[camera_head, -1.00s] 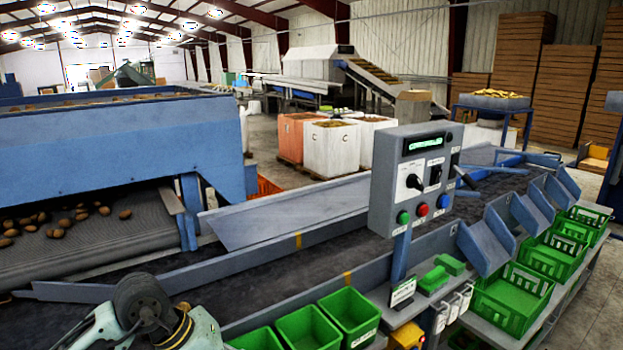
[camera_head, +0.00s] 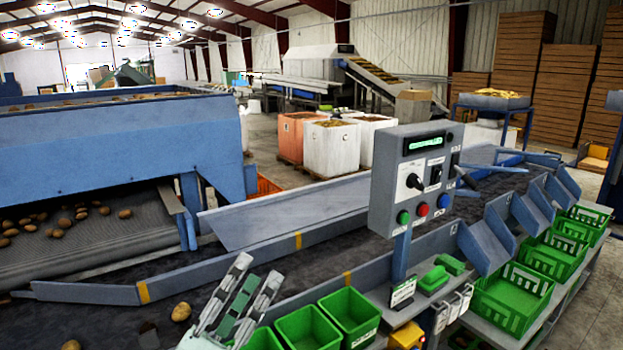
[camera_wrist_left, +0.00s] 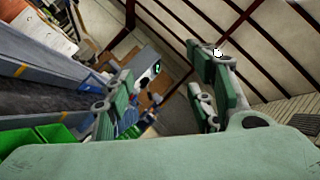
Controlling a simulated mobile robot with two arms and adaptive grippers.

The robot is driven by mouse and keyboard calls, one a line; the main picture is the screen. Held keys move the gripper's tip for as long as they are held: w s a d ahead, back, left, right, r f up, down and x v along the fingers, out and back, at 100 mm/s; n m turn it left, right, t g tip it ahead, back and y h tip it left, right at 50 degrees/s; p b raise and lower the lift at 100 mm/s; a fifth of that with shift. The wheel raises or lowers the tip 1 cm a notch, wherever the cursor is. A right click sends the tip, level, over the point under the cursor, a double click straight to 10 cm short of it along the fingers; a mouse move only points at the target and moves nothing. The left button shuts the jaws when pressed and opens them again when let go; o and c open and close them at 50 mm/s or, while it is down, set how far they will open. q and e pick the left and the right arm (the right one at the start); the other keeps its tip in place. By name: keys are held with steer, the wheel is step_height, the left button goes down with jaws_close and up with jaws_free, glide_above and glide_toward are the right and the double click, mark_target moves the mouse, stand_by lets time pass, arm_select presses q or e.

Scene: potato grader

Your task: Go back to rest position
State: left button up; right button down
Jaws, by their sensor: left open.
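My left gripper (camera_head: 243,300) is at the bottom of the head view, just left of the green bins, fingers pointing up over the near edge of the belt. It also fills the left wrist view (camera_wrist_left: 160,95), where its green-padded fingers stand well apart with nothing between them. It is open and empty. My right gripper is not in view.
The dark sorting belt (camera_head: 300,262) runs behind my gripper. Loose potatoes (camera_head: 181,312) lie on it. Green bins (camera_head: 350,312) stand close to the right. A grey control box (camera_head: 412,180) with buttons rises over the belt. Blue chutes and green crates (camera_head: 507,300) line the right side.

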arm_select(q)
steer(key=w+a+f+n+y, duration=0.1)
steer(key=a+f+n+y, duration=0.75)
steer(key=n, duration=0.35)
steer(key=s+a+f+n+g+y, duration=0.2)
steer(key=s+f+n+g, duration=0.25)
steer(key=f, duration=0.35)
steer(key=s+a+f+n+g+y, duration=0.25)
steer(key=f+n+g, duration=0.2)
steer(key=f, duration=0.35)
steer(key=s+d+f+n+g+h, duration=0.1)
steer(key=s+f+n+g, duration=0.4)
steer(key=s, duration=0.5)
steer(key=s+d+f+n+g+h, duration=0.1)
steer(key=s+f+n+g, duration=0.15)
steer(key=s+f, duration=0.6)
step_height(320, 180, down, 25)
steer(key=s+g, duration=0.2)
steer(key=s+a+f, duration=0.3)
steer(key=s+f, duration=1.3)
steer(key=s, duration=0.1)
steer(key=shift+s+f+m+g+b, duration=0.15)
steer(key=shift+m+g+b, duration=0.15)
steer(key=shift+m+g, duration=0.15)
